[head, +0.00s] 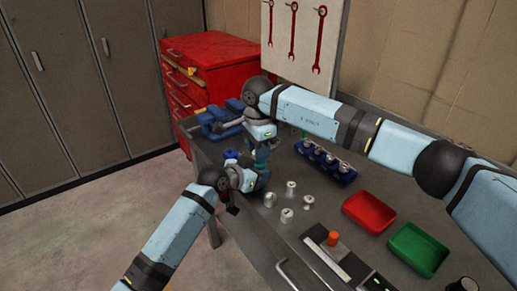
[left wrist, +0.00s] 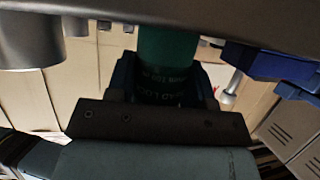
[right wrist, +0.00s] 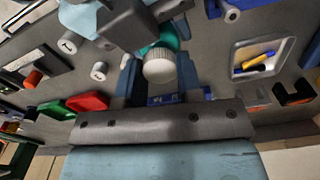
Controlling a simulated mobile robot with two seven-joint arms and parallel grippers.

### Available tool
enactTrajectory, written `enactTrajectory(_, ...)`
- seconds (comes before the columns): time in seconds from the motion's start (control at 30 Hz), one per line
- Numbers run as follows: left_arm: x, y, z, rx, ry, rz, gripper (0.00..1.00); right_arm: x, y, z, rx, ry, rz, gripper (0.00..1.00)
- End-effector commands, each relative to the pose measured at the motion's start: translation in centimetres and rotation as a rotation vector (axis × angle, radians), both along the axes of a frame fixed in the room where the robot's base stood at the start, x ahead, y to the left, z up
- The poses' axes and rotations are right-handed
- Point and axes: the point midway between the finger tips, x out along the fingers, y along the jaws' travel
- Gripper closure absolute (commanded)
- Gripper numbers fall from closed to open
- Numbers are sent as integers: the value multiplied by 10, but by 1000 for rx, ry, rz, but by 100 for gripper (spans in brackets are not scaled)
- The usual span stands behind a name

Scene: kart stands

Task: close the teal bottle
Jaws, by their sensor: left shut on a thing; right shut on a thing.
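The teal bottle (head: 263,181) stands near the bench's left edge, mostly hidden by my grippers in the head view. My left gripper (head: 250,181) is shut around its body from the side. In the left wrist view the green-teal bottle wall (left wrist: 167,58), with lettering, shows between the fingers. My right gripper (head: 261,150) is above the bottle. In the right wrist view it is shut on a white ribbed cap (right wrist: 160,68), with teal (right wrist: 169,38) directly behind it. The cap is at the bottle's top; whether it is seated or tightened I cannot tell.
Several metal cylinders (head: 286,214) stand close right of the bottle. A blue rack (head: 340,175) holds metal parts behind them. A red bin (head: 369,212) and a green bin (head: 418,248) sit further right. A blue vise (head: 214,117) is at the back left, near a red drawer cabinet (head: 212,50).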

Motion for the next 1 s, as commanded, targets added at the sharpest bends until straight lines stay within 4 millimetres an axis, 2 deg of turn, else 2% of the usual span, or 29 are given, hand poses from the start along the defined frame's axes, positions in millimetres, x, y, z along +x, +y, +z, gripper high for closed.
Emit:
enactTrajectory(0.57, 0, 0, 0, 0, 0, 0, 95, 0, 0, -12, 0, 0, 0, 88)
enactTrajectory(0.6, 0, 0, 0, 0, 0, 0, 100, 0, 0, -11, 1, 0, 0, 58)
enactTrajectory(0.67, 0, 0, 0, 0, 0, 0, 100, 0, 0, -11, 0, 0, 0, 44)
enactTrajectory(0.7, 0, 0, 0, 0, 0, 0, 100, 0, 0, -11, 0, 0, 0, 41)
enactTrajectory(1.0, 0, 0, 0, 0, 0, 0, 100, 0, 0, -8, 0, -1, 0, 41)
